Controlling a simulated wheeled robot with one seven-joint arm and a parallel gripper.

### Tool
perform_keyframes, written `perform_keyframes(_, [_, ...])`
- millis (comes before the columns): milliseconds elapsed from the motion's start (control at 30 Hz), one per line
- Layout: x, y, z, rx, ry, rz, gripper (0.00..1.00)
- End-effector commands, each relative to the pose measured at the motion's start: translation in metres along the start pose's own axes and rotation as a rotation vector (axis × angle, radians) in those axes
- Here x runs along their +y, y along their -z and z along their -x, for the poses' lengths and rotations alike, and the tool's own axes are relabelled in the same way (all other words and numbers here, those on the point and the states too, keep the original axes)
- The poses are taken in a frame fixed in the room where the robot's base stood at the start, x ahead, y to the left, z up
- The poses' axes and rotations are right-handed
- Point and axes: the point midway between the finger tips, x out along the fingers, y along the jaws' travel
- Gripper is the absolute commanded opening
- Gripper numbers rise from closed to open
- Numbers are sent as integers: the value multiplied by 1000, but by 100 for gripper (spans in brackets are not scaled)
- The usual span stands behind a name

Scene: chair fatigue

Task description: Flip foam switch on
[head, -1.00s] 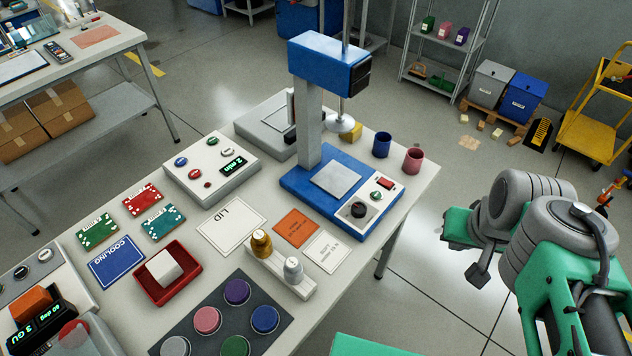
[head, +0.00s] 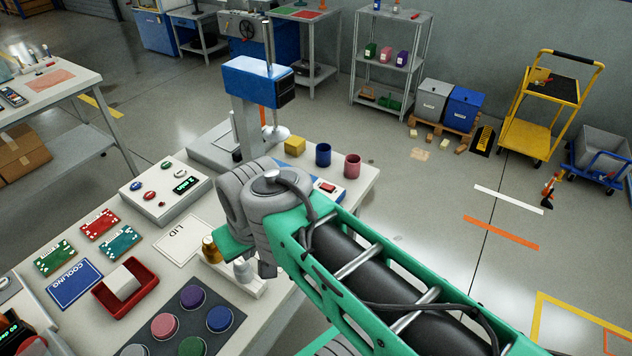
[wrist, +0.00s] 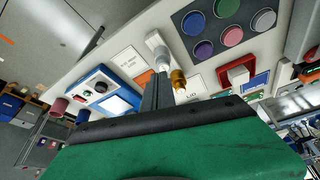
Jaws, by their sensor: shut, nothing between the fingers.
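The weight stand with a brass weight (head: 210,249) and silver weight (head: 244,268) is close to my arm. A control box (head: 165,194) is left.

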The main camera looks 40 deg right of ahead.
Motion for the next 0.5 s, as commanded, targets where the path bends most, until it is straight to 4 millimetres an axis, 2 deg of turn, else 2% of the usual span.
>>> perform_keyframes(167, [0, 0, 0, 0, 0, 0, 0])
perform_keyframes(267, [5, 12, 2, -8, 1, 3, 0])
perform_keyframes(367, [24, 47, 5, -29, 9, 27, 0])
perform_keyframes(467, [71, 99, 0, -63, 27, 72, 0])
perform_keyframes(500, [99, 119, -5, -74, 38, 97, 0])
